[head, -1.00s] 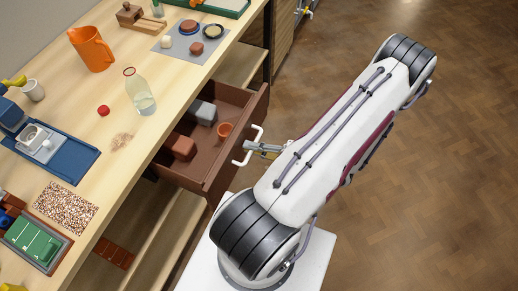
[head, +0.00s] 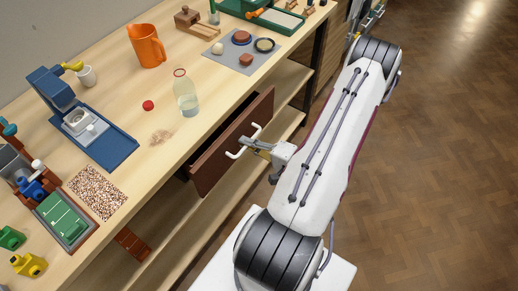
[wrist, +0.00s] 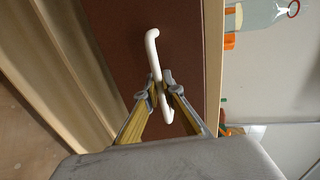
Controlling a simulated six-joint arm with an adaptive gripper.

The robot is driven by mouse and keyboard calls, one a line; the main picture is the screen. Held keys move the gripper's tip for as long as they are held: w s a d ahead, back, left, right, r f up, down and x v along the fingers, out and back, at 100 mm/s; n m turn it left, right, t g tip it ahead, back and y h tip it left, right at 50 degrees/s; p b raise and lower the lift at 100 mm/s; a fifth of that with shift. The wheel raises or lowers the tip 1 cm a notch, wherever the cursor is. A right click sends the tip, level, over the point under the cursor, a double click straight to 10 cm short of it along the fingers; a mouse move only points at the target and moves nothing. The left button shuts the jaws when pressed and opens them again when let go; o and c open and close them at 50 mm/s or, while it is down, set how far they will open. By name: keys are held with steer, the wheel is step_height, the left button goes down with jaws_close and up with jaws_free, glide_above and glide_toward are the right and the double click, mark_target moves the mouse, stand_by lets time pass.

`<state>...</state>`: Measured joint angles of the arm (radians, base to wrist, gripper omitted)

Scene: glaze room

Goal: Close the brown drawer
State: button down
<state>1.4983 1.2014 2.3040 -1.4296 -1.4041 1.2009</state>
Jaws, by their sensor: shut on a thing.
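The brown drawer (head: 226,150) is under the wooden worktop and stands only slightly out, with a thin dark gap behind its front. Its inside is hidden in the head view. Its front also fills the middle of the wrist view (wrist: 118,40). The white bar handle (head: 240,153) is on the drawer front. My gripper (head: 250,143) is at the handle. In the wrist view, my gripper's fingertips (wrist: 160,84) are closed around the middle of the white handle (wrist: 152,48).
A clear bottle (head: 187,95) stands near the worktop edge above the drawer, beside a red cap (head: 148,105). An orange pitcher (head: 146,47) and a blue device (head: 85,125) stand farther back. An open shelf (head: 215,190) lies below. The floor at right is clear.

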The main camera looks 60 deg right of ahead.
mark_target(239, 138)
steer(key=shift+r+x, duration=0.2)
steer(key=shift+x, duration=0.7)
steer(key=shift+r+x, duration=0.15)
steer(key=shift+x, duration=0.7)
steer(key=shift+r+x, duration=0.2)
steer(key=shift+x, duration=0.7)
steer(key=shift+w, duration=0.15)
steer(key=c, duration=2.5)
jaws_free()
steer(key=shift+v, duration=6)
